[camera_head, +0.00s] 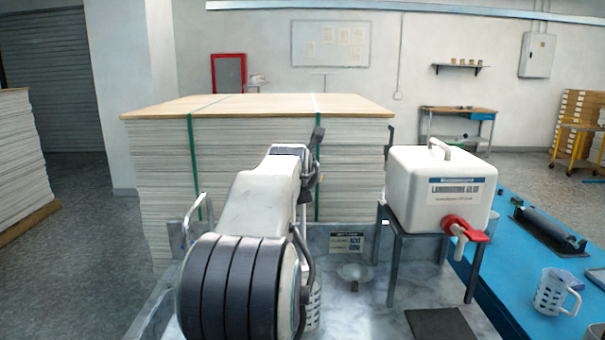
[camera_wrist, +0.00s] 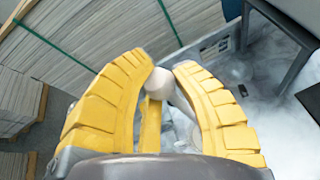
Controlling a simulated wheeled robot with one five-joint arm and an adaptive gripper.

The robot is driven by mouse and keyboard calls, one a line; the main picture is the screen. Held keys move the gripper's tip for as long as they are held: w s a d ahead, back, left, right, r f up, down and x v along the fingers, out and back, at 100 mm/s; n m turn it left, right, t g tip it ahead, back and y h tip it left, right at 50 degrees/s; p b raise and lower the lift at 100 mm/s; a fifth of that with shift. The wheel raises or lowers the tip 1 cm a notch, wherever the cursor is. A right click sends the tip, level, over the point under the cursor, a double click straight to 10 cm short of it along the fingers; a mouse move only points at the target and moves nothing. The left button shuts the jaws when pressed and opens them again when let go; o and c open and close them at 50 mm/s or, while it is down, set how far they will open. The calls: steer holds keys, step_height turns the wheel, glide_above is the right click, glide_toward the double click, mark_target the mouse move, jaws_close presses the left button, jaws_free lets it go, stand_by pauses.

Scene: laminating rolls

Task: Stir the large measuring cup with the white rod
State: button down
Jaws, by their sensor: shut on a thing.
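My gripper (camera_wrist: 160,80) shows in the wrist view with its yellow ribbed fingers closed around a rounded white end, which looks like the white rod (camera_wrist: 161,83). The rest of the rod is hidden behind the fingers. In the head view my arm hides the gripper and the rod. A white measuring cup with markings (camera_head: 315,304) stands on the grey marbled surface, mostly hidden behind my arm. Another white measuring cup (camera_head: 553,293) with a handle stands on the blue table at the right. I cannot tell whether the rod is inside a cup.
A white glue container (camera_head: 435,195) with a red tap stands on a dark metal stand (camera_head: 393,260). A small metal funnel or dish (camera_head: 355,271) is left of it. A tall stack of sheets (camera_head: 255,145) rises behind. The blue table (camera_head: 490,270) holds a roller (camera_head: 545,228).

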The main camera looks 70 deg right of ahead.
mark_target(302, 238)
steer(key=shift+f+b, duration=7.95)
steer(key=shift+f, duration=0.45)
